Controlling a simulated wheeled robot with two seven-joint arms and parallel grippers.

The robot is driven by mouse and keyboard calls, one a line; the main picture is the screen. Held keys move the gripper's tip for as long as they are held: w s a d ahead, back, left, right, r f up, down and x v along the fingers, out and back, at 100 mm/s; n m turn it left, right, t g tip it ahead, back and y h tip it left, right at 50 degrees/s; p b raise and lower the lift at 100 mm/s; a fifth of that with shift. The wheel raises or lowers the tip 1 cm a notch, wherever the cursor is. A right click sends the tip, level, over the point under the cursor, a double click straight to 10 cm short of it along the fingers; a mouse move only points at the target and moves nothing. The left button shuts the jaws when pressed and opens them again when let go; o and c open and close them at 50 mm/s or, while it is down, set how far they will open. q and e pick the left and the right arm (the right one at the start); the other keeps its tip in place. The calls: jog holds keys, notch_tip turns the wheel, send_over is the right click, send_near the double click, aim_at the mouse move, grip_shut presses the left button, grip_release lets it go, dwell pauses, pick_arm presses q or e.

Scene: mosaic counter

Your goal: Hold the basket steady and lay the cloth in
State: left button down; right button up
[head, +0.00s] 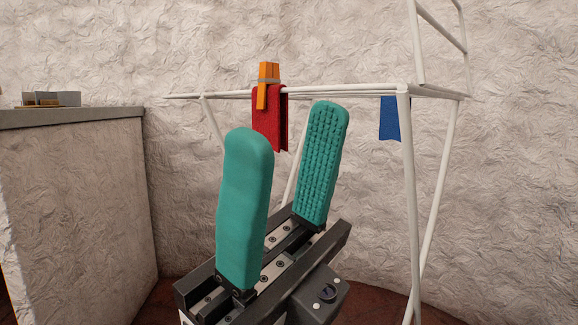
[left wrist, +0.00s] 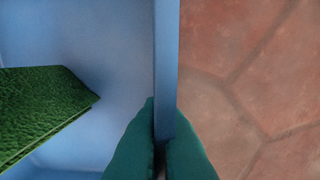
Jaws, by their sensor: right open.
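A red cloth (head: 266,118) hangs from a white drying rack (head: 350,91), with an orange clothespin (head: 268,73) clipped over it on the rail. My right gripper (head: 289,121) is open, its two teal fingers pointing up in front of the cloth. The fingers look empty and partly overlap the cloth in the picture; I cannot tell the gap in depth. In the left wrist view, the light blue basket (left wrist: 165,55) shows its wall between the teal fingers of my left gripper (left wrist: 160,108), which is shut on it. A green cloth (left wrist: 40,112) lies inside the basket.
A blue cloth (head: 390,119) hangs farther right on the rack. A grey-topped counter (head: 70,115) with small containers (head: 50,99) stands at the left. A rough pale wall is behind. Reddish floor tiles (left wrist: 245,70) show beside the basket.

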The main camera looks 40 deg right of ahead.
pick_arm(q)
jog(key=c, duration=1.6)
grip_release()
jog(key=shift+o, duration=0.2)
